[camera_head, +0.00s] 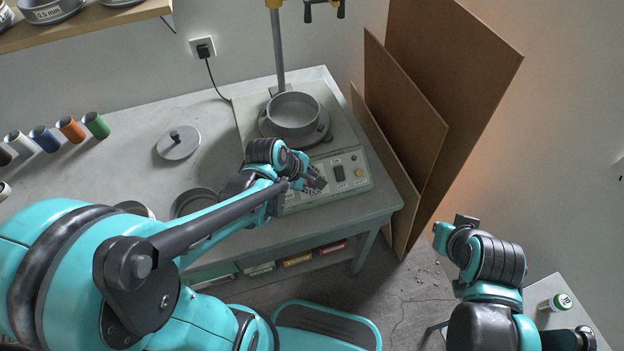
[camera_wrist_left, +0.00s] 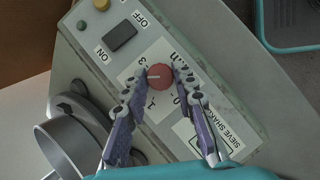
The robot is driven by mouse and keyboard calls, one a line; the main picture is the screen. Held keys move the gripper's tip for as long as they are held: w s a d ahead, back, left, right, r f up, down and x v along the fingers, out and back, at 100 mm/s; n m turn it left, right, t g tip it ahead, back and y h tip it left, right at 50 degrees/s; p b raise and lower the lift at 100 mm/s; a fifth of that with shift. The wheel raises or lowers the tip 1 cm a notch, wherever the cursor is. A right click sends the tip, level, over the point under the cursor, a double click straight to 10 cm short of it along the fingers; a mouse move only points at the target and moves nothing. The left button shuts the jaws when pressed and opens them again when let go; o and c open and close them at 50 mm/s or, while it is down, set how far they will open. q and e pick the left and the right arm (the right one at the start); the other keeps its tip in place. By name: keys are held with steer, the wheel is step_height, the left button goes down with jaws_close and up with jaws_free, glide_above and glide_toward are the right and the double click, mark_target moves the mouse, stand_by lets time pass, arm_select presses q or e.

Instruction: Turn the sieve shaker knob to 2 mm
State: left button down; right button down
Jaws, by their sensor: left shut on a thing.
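The sieve shaker (camera_head: 240,115) stands on the bench with its sloped control panel (camera_wrist_left: 95,25) facing me. In the left wrist view, the red knob (camera_wrist_left: 160,77) sits between the fingertips of my left gripper (camera_wrist_left: 155,82), which is shut on it. The knob's white mark points left in that view, between the labels 3 and 1; a finger covers part of the dial, and I cannot read a 2. In the head view, my left gripper (camera_head: 314,181) hides the knob. My right gripper (camera_head: 454,229) is away from the shaker at the lower right; its fingers are unclear.
An ON/OFF switch (camera_wrist_left: 120,36) and a green button (camera_wrist_left: 101,4) are beside the knob. A metal sieve (camera_head: 293,114) sits on the shaker. A round lid (camera_head: 178,142) and several coloured cylinders lie on the bench. Brown boards (camera_head: 405,110) lean at the bench's right.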

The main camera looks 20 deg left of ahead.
arm_select(q)
steer(key=shift+s+f+n+t, duration=0.15)
steer(key=shift+n+t, duration=0.25)
steer(key=shift+n, duration=0.3)
steer(key=c, duration=1.2)
jaws_free()
steer(key=v, duration=1.2)
steer(key=shift+a, duration=0.1)
